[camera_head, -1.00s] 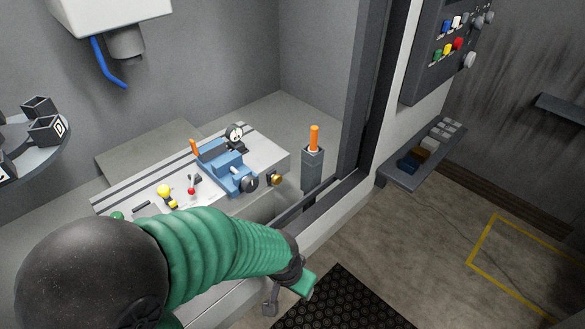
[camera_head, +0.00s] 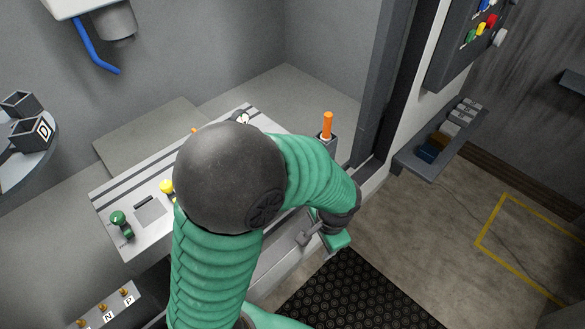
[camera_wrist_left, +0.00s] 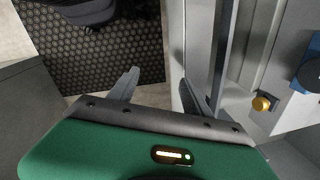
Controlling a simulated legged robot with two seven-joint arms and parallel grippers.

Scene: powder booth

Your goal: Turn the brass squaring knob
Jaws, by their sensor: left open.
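The brass squaring knob (camera_wrist_left: 262,103) shows in the left wrist view at the right, as a small round brass cap on the side of the grey fixture. In the head view my left arm hides it. My left gripper (camera_head: 308,236) is in front of the fixture, near the booth's front ledge. Its two grey fingers (camera_wrist_left: 160,88) are apart with nothing between them, and the knob lies to their right, not touched. A dark round knob on a blue body (camera_wrist_left: 307,75) sits beyond the brass one at the right edge.
My left arm covers much of the fixture table (camera_head: 125,190). An orange-topped post (camera_head: 327,127) stands right of it, near the booth's dark frame (camera_head: 372,110). A black rubber mat (camera_head: 350,295) lies on the floor. A shelf (camera_head: 425,165) is at the right.

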